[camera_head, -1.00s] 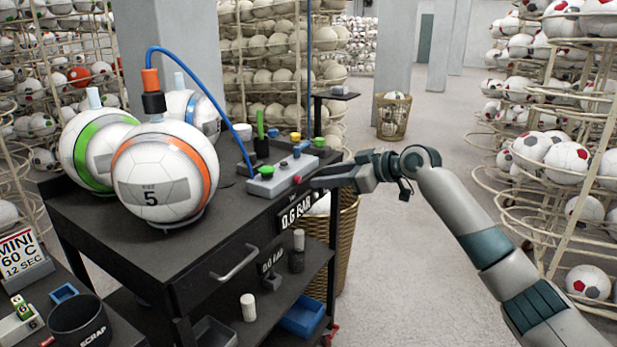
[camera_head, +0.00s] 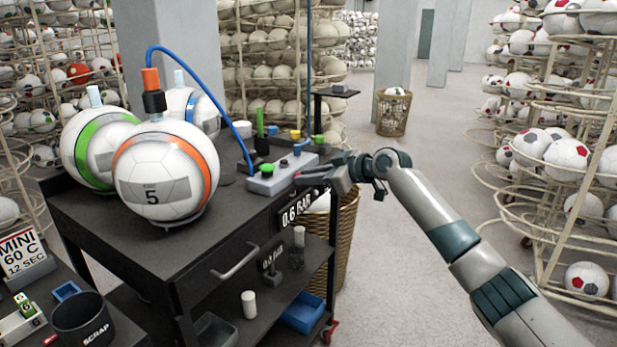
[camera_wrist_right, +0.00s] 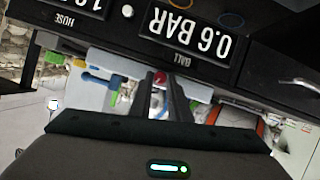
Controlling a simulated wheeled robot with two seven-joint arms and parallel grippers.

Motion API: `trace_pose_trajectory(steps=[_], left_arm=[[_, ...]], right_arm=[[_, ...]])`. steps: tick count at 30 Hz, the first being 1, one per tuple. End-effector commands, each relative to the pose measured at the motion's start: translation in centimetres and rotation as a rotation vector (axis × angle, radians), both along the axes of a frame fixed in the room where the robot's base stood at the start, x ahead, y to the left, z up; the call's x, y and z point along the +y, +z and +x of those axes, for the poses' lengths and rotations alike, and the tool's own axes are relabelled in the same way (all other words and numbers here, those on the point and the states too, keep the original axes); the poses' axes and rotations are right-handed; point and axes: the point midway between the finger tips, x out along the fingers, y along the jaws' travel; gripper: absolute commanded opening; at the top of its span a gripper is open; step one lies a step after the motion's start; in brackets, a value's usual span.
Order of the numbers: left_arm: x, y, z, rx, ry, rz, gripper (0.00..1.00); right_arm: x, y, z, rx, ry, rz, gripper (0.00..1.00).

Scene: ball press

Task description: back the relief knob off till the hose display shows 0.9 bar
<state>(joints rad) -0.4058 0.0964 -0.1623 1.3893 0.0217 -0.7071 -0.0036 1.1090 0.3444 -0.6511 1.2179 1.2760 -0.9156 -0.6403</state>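A grey control box (camera_head: 283,176) sits on the black cart's right edge. It carries a green button (camera_head: 267,170) and a small red knob, seen between my finger tips in the wrist view (camera_wrist_right: 160,80). My right gripper (camera_head: 312,179) reaches in from the right at the box's right end. Its two fingers (camera_wrist_right: 160,92) stand apart with a gap, at the red knob; contact is unclear. In the wrist view, upside down, the BALL display (camera_wrist_right: 190,28) reads 0.6 BAR. The HOSE display (camera_wrist_right: 72,5) is cut off by the frame, its full reading hidden. My left gripper is not in view.
A ball with an orange ring (camera_head: 165,175) stands on the cart (camera_head: 120,235), with a blue hose (camera_head: 215,90) from its top. Other balls stand behind. A wicker basket (camera_head: 345,235) is beside the cart.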

Motion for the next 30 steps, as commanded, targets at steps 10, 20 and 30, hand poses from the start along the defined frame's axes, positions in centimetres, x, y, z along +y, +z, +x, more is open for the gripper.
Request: trace_pose_trajectory(steps=[10,20,30], left_arm=[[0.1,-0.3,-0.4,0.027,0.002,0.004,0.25],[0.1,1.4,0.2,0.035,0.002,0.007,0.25],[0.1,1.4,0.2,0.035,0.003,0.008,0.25]], right_arm=[[0.1,-0.3,-0.2,-0.089,0.000,-0.063,0.00],[0.3,-0.2,-0.4,-0.300,0.000,-0.218,0.00],[0.2,-0.2,-0.4,-0.301,-0.001,-0.220,0.36]])
